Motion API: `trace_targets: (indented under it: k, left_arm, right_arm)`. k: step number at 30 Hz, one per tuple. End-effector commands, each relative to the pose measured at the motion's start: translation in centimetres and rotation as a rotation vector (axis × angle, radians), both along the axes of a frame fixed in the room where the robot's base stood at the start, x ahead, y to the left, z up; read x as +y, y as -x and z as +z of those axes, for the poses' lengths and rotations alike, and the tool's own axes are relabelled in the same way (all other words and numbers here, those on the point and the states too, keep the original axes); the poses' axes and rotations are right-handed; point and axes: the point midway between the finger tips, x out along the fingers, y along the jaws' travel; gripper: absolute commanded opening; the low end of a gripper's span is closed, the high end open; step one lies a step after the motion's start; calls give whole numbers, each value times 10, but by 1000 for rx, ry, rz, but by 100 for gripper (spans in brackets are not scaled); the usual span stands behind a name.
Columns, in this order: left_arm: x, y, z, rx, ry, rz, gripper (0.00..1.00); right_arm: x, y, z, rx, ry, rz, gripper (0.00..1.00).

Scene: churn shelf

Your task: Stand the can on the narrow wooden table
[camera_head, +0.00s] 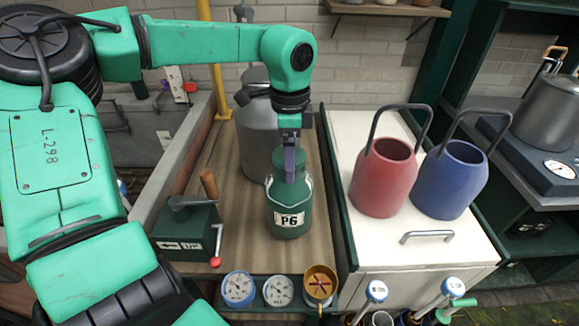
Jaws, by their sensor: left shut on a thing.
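The green can (288,214) with a white "P6" label is upright at the middle right of the narrow wooden table (253,248). My left gripper (290,168) comes down from above and is shut on the can's upper part. The gripper hides part of the can's neck and top. I cannot tell whether the can's base touches the wood or hangs slightly above it. My right gripper is not in view.
A large grey metal can (254,138) stands close behind. A dark green box (186,232) with a red-knobbed crank is at left. Dials (238,289) line the front edge. Red (384,178) and blue (450,180) pails stand on the white cabinet (360,245). Bare wood lies in front.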

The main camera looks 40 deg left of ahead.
Motion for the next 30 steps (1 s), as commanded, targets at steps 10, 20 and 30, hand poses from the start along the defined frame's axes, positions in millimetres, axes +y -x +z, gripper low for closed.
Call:
trace_targets:
  k: [10,20,30]
  left_arm:
    - [0,0,-31,-1,2,0,0]
    - [0,0,-35,2,0,0,100]
    - [0,-1,-12,-4,-2,2,100]
  right_arm:
    - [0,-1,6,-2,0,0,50]
    - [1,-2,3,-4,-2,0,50]
    - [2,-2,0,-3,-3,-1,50]
